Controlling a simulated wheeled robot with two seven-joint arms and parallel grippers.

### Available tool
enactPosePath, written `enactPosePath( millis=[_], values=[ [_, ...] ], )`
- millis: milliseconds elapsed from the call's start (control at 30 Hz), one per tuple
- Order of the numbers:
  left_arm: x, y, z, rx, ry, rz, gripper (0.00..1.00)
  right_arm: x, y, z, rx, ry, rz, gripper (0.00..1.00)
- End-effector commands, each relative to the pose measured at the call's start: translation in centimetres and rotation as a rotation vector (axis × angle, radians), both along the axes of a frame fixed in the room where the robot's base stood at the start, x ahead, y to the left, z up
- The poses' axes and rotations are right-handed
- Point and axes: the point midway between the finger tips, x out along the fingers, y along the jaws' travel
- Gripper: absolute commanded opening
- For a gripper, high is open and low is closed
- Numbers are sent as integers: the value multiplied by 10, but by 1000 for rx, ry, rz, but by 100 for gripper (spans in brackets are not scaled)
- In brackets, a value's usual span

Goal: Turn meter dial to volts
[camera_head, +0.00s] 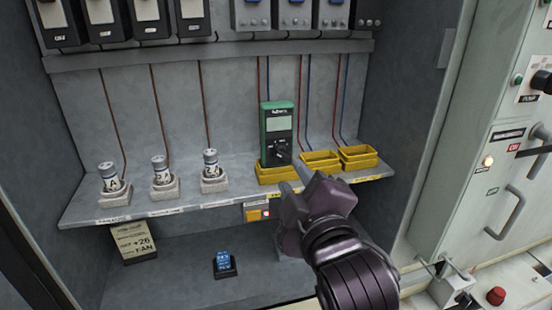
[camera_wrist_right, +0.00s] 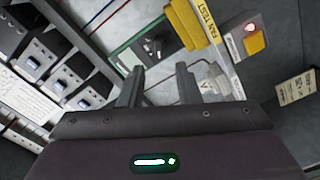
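The green-edged meter (camera_head: 278,122) stands upright in a yellow tray (camera_head: 280,176) on the shelf. Its small screen is at the top and a black dial (camera_head: 283,149) is on its lower front. In the right wrist view the dial (camera_wrist_right: 153,47) lies ahead of the fingers; its exact setting is too small to read. My right gripper (camera_head: 292,188) is just in front of and below the meter in the head view. My left gripper is not in view.
Two yellow trays (camera_head: 358,156) sit right of the meter. Three cylinders (camera_head: 163,168) stand in holders on the left shelf. A control panel (camera_head: 455,130) stands at the right.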

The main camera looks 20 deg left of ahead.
Motion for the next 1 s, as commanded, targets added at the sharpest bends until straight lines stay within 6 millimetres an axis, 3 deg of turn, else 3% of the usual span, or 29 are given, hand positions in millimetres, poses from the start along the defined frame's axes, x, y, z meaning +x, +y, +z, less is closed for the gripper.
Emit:
enactPosePath(
  millis=[400, 800, 1000],
  values=[
    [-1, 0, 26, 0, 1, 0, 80, 52, 34, 2, 2, 5, -3, 30],
    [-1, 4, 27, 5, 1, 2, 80, 60, 39, -1, 3, 5, -2, 30],
    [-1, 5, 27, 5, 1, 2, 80, 60, 39, -1, 2, 4, -2, 4]
  ],
)
